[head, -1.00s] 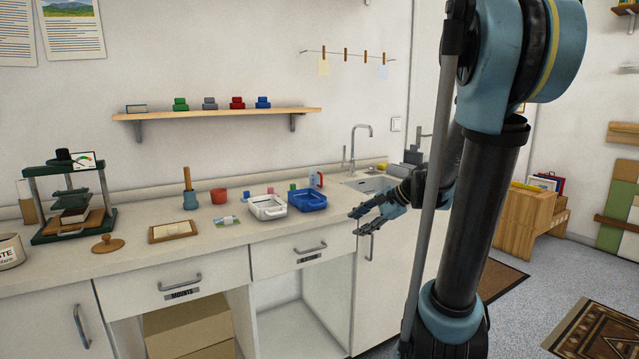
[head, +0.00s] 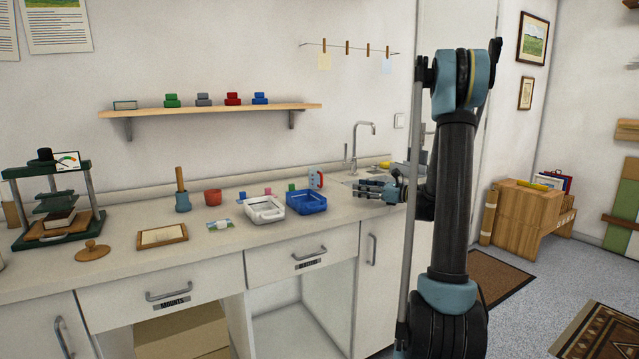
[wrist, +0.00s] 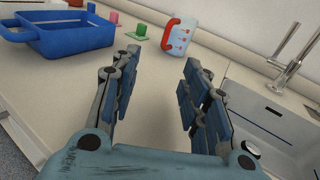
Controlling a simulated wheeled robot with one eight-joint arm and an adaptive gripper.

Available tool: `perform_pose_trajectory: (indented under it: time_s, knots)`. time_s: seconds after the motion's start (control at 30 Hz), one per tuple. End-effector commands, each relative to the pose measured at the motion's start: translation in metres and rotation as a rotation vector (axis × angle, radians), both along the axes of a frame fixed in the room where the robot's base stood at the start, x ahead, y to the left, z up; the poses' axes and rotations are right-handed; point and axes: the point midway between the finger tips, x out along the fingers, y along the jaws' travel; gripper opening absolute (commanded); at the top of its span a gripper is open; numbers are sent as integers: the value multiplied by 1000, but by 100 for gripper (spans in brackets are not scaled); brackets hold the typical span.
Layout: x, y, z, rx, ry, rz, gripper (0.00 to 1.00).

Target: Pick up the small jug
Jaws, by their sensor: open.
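The small jug (wrist: 183,37) is white with red marks and a red handle. In the wrist view it stands upright on the counter beyond my fingers, with its handle towards the left. In the head view the jug (head: 316,179) is small, behind the blue tray. My gripper (wrist: 162,63) is open and empty, its two blue-padded fingers spread apart with bare counter between them. The jug lies ahead of the fingertips and apart from them. In the head view my gripper (head: 372,189) is over the counter, to the right of the jug.
A blue tray (wrist: 75,40) is left of my fingers, with a green block (wrist: 141,31) near the jug. The sink (wrist: 270,115) and its tap (wrist: 290,62) are at the right. A white tray (head: 264,210) lies beside the blue one. The wall rises behind the jug.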

Motion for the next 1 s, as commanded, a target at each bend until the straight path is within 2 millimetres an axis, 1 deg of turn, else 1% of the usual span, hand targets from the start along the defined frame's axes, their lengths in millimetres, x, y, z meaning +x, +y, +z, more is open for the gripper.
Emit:
perform_pose_trajectory:
  time_s: [0.17, 0.27, 0.47, 0.8, 0.9, 1.0]
  knots:
    - [9, -7, -2, 49, 25, -11, 42]
    - [13, -4, -1, 58, 28, -13, 42]
    - [28, 21, -1, 57, 29, -16, 42]
    - [55, 71, -1, 56, 28, -19, 42]
    - [61, 83, -1, 56, 28, -20, 42]
    - [65, 89, -1, 56, 28, -21, 42]
